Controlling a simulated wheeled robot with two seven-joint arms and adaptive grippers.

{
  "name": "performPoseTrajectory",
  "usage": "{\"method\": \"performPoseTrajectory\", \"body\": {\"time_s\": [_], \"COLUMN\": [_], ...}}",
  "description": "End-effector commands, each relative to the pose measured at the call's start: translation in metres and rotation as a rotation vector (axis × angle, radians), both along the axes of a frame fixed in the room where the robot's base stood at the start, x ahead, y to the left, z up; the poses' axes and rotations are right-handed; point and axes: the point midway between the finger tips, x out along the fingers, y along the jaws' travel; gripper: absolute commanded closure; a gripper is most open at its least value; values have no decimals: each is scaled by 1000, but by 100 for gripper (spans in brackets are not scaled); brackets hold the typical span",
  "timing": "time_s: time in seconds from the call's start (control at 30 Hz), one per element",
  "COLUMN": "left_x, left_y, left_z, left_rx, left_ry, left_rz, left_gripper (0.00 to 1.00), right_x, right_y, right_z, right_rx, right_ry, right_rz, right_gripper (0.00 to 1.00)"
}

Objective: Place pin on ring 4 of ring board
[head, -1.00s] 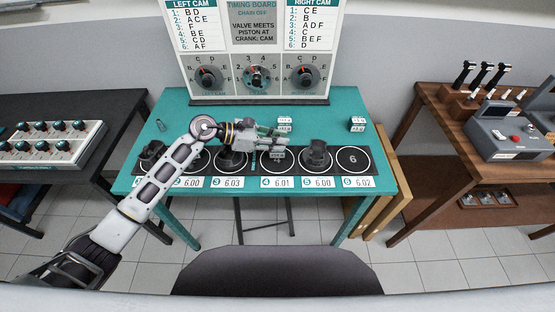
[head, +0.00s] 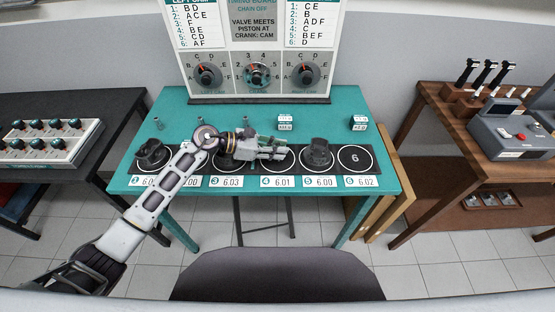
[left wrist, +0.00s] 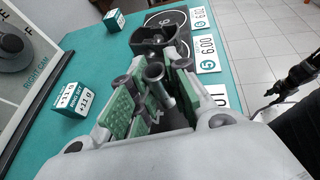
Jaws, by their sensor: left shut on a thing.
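My left gripper (head: 278,147) is over ring 4 (head: 290,166) of the dark ring board (head: 336,171), covering most of that ring. In the left wrist view the gripper (left wrist: 155,97) is shut on a grey hollow pin (left wrist: 154,71), which stands between its green pads. The pin's lower end is hidden, so I cannot tell whether it touches the ring. A dark piston (head: 316,151) stands on ring 5; it also shows in the left wrist view (left wrist: 152,36). A dark shape at the right edge of the left wrist view may be my right gripper (left wrist: 290,80).
Ring 6 (head: 355,159) is bare. Pistons stand on ring 1 (head: 151,153) and, partly behind my arm, ring 3. Small grey pins (head: 160,123) stand at the table's back left. White-topped weight blocks (head: 285,122) and the timing board (head: 258,89) stand behind the ring board.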

Motion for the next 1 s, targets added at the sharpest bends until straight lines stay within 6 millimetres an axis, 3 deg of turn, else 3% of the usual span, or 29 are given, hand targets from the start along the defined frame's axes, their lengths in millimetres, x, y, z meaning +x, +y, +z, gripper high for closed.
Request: {"method": "performPoseTrajectory", "body": {"time_s": [0.23, 0.43, 0.73, 1.0], "left_x": [0, 0, 0, 0], "left_y": [0, 0, 0, 0], "left_z": [-1, -16, -44, -50], "left_rx": [0, 0, 0, 0], "left_ry": [0, 0, 0, -1], "left_rz": [0, 0, 0, 0], "left_gripper": [100, 100, 100, 100], "right_x": [2, 2, 4, 14], "right_y": [12, 12, -11, -26], "right_z": [-1, -9, -24, -25], "right_rx": [12, 12, -11, -27], "right_ry": [-3, -2, -6, -17], "right_rz": [-1, 0, 3, 5], "right_gripper": [60, 60, 60, 60]}}
